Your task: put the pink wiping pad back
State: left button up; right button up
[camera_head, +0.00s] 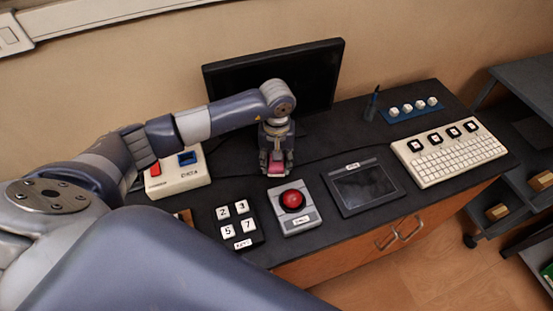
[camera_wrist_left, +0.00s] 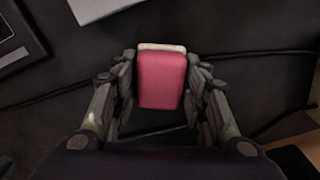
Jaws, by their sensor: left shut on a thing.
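The pink wiping pad (camera_head: 276,167) is between the fingers of my left gripper (camera_head: 276,160), above or at the dark desk top in front of the monitor. In the left wrist view the pink pad (camera_wrist_left: 161,79) has a pale edge at its far end. The fingers of my left gripper (camera_wrist_left: 160,92) are shut on its two sides. I cannot tell whether the pad touches the desk. My right gripper is not in view.
A red button box (camera_head: 293,206), a number keypad (camera_head: 237,222) and a dark tablet (camera_head: 362,186) lie in front. A keyboard (camera_head: 448,153) is at the right, a switch box (camera_head: 178,174) at the left. The monitor (camera_head: 318,68) stands behind. A cable crosses the desk.

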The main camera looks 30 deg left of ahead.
pick_arm(q)
jog(key=shift+f+b, duration=0.2)
jog(key=shift+b, duration=0.1)
jog(key=o, duration=0.8)
jog(key=shift+r, duration=0.1)
jog(key=shift+o, duration=1)
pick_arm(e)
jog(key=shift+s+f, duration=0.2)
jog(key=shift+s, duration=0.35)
pick_arm(q)
jog(key=shift+r, duration=0.1)
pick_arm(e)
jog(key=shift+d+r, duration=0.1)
